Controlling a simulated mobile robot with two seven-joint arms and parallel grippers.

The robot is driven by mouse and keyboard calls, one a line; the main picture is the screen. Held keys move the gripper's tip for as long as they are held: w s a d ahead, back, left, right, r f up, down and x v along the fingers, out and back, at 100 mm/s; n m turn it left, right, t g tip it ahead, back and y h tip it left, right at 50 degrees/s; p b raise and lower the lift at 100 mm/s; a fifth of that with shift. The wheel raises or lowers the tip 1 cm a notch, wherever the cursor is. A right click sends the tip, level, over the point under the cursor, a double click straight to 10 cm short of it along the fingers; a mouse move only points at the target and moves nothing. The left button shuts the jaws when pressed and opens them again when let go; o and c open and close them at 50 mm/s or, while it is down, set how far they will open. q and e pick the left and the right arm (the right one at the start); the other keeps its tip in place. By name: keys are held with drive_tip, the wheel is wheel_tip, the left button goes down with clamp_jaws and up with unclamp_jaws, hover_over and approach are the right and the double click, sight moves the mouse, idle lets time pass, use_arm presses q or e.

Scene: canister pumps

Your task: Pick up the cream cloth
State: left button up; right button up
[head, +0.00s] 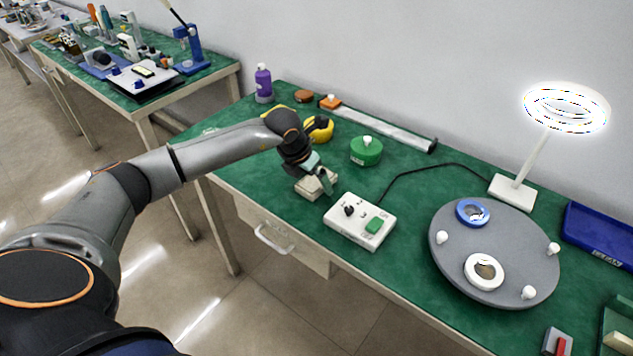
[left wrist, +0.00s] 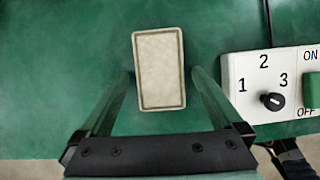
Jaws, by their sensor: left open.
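The cream cloth (left wrist: 158,70) is a folded rectangular pad with a darker border, lying on the green table. It also shows in the head view (head: 308,187), partly hidden by my left gripper. My left gripper (head: 325,180) is open above the cloth. In the left wrist view its two fingers (left wrist: 162,80) stand on either side of the cloth, with a gap to each side. My right gripper is not in view.
A white control box (head: 358,221) with a knob and green button sits just right of the cloth. A green round container (head: 366,151) stands behind. A grey turntable (head: 495,250) is farther right. The table's front edge is close to the cloth.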

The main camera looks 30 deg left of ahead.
sight(313, 182)
use_arm(q)
drive_tip(key=shift+c, duration=0.4)
drive_tip(key=c, duration=1.2)
drive_tip(key=shift+r, duration=0.55)
wheel_tip(313, 182, up, 2)
drive_tip(key=shift+r, duration=0.2)
drive_tip(key=s+r, duration=0.1)
drive_tip(key=s+d+r, duration=0.1)
drive_tip(key=r, duration=0.1)
drive_tip(key=s+d+r, duration=0.1)
drive_tip(key=r, duration=0.1)
drive_tip(key=shift+s, duration=0.4)
drive_tip(key=s+d+r, duration=0.1)
drive_tip(key=s, duration=0.2)
drive_tip(key=s+d+r, duration=0.2)
drive_tip(key=s+d+r+b, duration=0.1)
drive_tip(key=s, duration=0.2)
drive_tip(key=shift+s+d+r, duration=0.3)
